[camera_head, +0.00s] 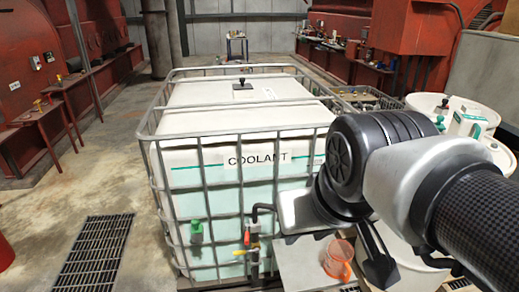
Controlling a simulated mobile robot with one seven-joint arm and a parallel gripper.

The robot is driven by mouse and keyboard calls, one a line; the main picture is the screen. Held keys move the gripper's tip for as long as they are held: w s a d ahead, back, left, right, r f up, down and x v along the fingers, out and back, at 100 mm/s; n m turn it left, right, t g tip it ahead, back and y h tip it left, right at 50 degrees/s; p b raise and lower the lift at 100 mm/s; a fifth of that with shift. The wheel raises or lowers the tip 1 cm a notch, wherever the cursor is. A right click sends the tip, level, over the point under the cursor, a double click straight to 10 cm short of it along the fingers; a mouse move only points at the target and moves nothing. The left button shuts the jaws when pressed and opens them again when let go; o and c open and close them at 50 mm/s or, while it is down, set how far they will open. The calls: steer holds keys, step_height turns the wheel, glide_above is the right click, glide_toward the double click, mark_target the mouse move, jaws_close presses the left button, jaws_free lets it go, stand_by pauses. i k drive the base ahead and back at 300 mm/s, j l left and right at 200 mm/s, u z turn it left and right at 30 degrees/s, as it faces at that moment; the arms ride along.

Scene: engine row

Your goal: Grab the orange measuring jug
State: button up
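The orange measuring jug (338,260) is translucent and stands on a light grey surface (299,262) at the bottom, right of centre. Its upper right side is close to my arm in the picture. My gripper (342,246) reaches in from the right, with dark fingers spread apart, one to the left and one to the right. It is open and shows nothing between its fingers at their height. The jug appears just below and between the fingers in the picture. From this one view I cannot tell the height gap between them.
A large caged white coolant tank (241,155) fills the centre, with a tap (252,238) at its front near the grey surface. White drums (452,107) with a jug-like container (467,123) stand at right. Open floor with a grate (96,250) lies left.

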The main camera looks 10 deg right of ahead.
mark_target(340, 255)
steer(key=i+l+u, duration=0.15)
steer(key=l, duration=0.3)
steer(key=i+l+u, duration=0.1)
steer(key=l, duration=0.4)
steer(key=i+l+u, duration=0.15)
steer(key=l, duration=0.3)
steer(key=l+u, duration=0.15)
steer(key=l, duration=0.35)
